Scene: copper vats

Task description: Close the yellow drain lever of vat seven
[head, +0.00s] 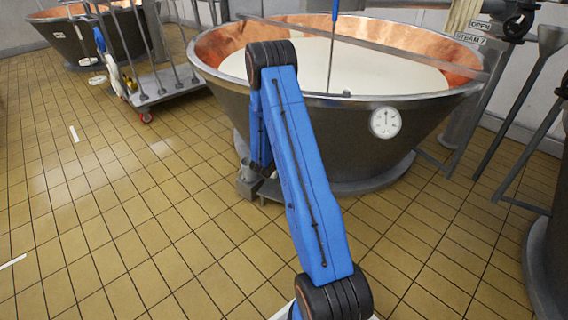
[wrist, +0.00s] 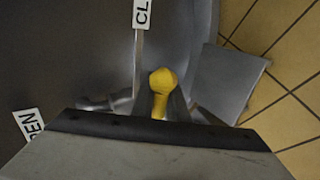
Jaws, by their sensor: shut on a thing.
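Vat seven is the large copper-lined vat (head: 440,115) filled with pale liquid, in the middle of the head view. My blue arm reaches down to its lower left side and hides the lever and gripper there. In the wrist view the yellow drain lever (wrist: 162,82) shows as a rounded knob with a short stem. My gripper (wrist: 160,120) is shut on the lever; its dark edge covers the lower stem, and the fingertips are not clearly seen. A partly cut "CL" label (wrist: 142,14) stands above the knob. A partly hidden "EN" label (wrist: 32,125) is at lower left.
A grey metal block (wrist: 228,80) stands right of the lever, over yellow floor tiles. A trolley (head: 165,85) and another vat (head: 70,40) are at the back left. A dark vat edge (head: 545,260) is at the right. The tiled floor (head: 100,220) at left is clear.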

